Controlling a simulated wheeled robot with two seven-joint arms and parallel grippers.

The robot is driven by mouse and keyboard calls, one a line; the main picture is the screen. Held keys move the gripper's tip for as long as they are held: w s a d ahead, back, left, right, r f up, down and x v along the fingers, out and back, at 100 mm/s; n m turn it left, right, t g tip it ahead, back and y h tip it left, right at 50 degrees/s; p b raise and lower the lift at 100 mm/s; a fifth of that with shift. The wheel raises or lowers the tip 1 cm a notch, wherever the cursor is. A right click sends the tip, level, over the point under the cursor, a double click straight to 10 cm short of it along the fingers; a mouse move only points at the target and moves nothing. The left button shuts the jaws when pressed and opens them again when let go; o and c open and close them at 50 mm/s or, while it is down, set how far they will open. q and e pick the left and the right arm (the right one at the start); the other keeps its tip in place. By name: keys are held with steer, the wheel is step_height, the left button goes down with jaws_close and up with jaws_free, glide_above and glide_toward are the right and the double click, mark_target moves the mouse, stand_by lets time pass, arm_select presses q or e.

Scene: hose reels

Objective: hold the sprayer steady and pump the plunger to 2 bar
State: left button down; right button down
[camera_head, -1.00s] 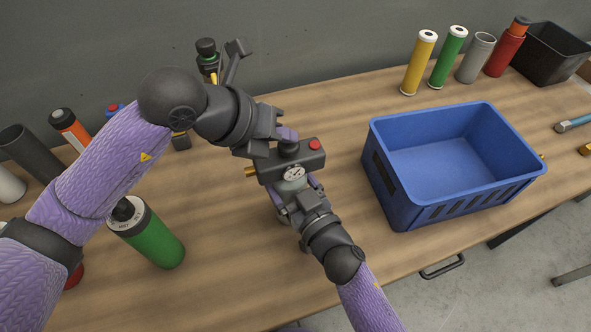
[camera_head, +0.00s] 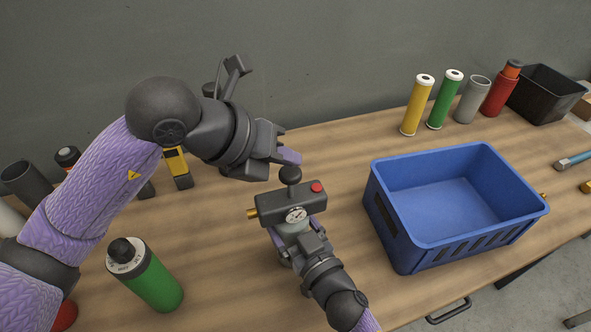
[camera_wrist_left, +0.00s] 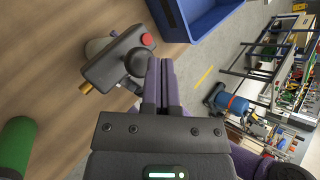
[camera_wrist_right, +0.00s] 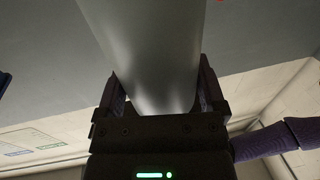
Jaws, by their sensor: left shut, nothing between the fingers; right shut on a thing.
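The sprayer has a dark head (camera_head: 291,203) with a dial gauge (camera_head: 296,214), a red button (camera_head: 317,187) and a brass nozzle (camera_head: 252,213). It looks upright on the table. Its round black plunger knob (camera_head: 290,174) stands above the head on a short stem; the knob (camera_wrist_left: 137,62) also shows in the left wrist view. My left gripper (camera_head: 291,157) is shut and empty, its fingertips close above the knob; contact is unclear. My right gripper (camera_head: 297,240) is shut around the sprayer's grey body (camera_wrist_right: 150,45). The gauge reading is too small to tell.
A blue crate (camera_head: 383,240) stands right of the sprayer. A green cylinder (camera_head: 155,285) stands at front left. Yellow (camera_head: 417,105) and green (camera_head: 445,100) filter cartridges and a black bin (camera_head: 545,95) stand at back right. Bare table lies between sprayer and crate.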

steer(key=shift+d+f, duration=0.1)
steer(key=shift+f, duration=0.05)
jaws_free()
arm_select(q)
steer(key=shift+w, duration=0.15)
arm_select(e)
steer(key=shift+w, duration=0.1)
